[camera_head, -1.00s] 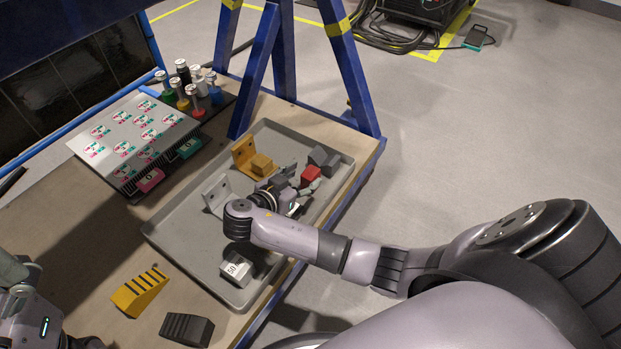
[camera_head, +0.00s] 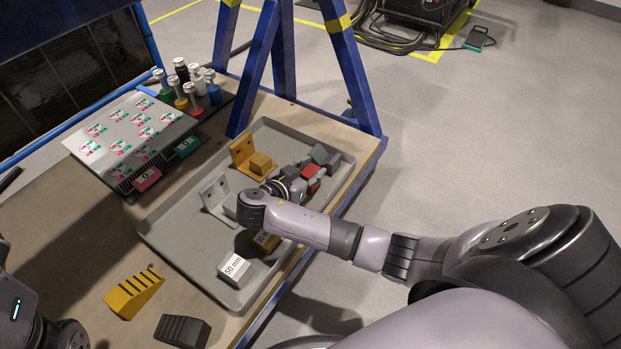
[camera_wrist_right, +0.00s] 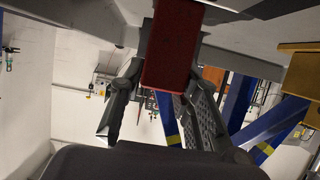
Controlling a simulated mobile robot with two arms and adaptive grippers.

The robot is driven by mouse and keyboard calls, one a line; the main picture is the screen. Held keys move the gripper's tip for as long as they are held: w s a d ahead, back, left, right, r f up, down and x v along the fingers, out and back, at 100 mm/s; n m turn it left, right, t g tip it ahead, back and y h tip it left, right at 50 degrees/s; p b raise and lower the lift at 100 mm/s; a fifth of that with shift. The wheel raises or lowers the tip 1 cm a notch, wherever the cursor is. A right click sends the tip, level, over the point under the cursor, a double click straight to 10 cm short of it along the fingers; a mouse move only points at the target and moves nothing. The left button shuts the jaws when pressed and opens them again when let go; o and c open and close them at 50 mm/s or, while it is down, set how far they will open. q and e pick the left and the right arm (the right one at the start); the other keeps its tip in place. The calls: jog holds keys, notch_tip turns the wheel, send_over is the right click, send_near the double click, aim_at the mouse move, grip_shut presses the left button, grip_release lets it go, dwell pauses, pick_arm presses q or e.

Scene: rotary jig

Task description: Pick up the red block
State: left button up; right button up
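The red block (camera_head: 313,184) lies in the grey tray (camera_head: 187,270), near its right side. My right gripper (camera_head: 299,181) reaches down to the block, with its fingers at the block's sides and partly covering it. In the right wrist view the red block (camera_wrist_right: 170,48) stands between the two spread fingers of this gripper (camera_wrist_right: 165,90). Contact on both sides cannot be made out. My left arm (camera_head: 25,315) shows at the lower left edge; its fingers are not in view.
Dark grey blocks (camera_head: 325,157) lie close beside the red block. Orange (camera_head: 246,155) and grey (camera_head: 214,195) brackets and a 50 mm block (camera_head: 234,268) are also in the tray. Yellow (camera_head: 135,292) and black (camera_head: 182,330) wedges lie outside. A blue frame post (camera_head: 352,65) rises behind.

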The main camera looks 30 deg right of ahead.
grip_shut()
jog(key=shift+r, duration=0.15)
